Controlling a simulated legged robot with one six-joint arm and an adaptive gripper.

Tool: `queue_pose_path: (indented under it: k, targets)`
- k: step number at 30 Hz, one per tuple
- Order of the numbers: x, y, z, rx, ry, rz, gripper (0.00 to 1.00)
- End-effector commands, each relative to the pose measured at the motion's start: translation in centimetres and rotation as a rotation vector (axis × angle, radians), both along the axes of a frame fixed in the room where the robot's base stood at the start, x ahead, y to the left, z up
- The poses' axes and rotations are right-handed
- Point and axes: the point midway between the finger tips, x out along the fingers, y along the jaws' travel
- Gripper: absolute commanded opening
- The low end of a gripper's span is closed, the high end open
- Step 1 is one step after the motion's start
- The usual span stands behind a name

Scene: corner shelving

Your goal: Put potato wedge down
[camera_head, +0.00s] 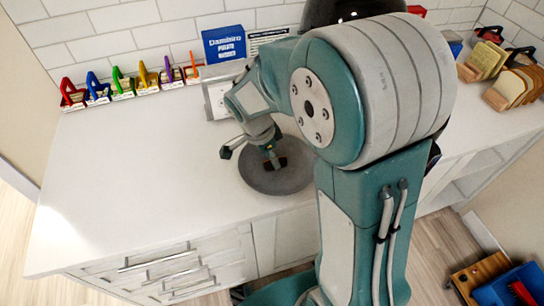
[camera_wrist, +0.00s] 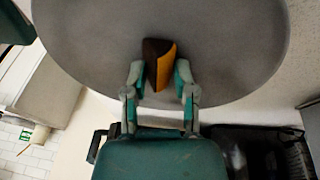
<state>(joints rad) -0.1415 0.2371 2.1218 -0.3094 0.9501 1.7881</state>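The potato wedge (camera_wrist: 166,66), dark brown on one side and orange-yellow on the other, is between the fingertips of my gripper (camera_wrist: 160,78) in the wrist view. The fingers appear to press on both its sides. In the head view my gripper (camera_head: 272,158) points down over the round grey plate (camera_head: 278,184) on the white counter, with the dark wedge at its tips. The plate also fills the upper part of the wrist view (camera_wrist: 230,60). I cannot tell whether the wedge touches the plate. No other food shows on the plate's visible part.
Several coloured-handled items (camera_head: 97,90) line the back wall at left. A blue box labelled potato wedges (camera_head: 224,44) stands behind my arm. Bread slices (camera_head: 512,88) sit in wooden holders at right. The counter (camera_head: 140,170) left of the plate is clear.

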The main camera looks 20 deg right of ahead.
Motion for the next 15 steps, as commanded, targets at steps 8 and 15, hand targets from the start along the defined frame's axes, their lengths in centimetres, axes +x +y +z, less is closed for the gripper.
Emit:
queue_pose_path:
  k: [8, 15]
  targets:
    - [-0.02, 0.0, 0.02, 0.0, 0.001, -0.001, 0.69]
    - [0.07, 0.14, 0.5, -0.001, -0.002, 0.0, 0.69]
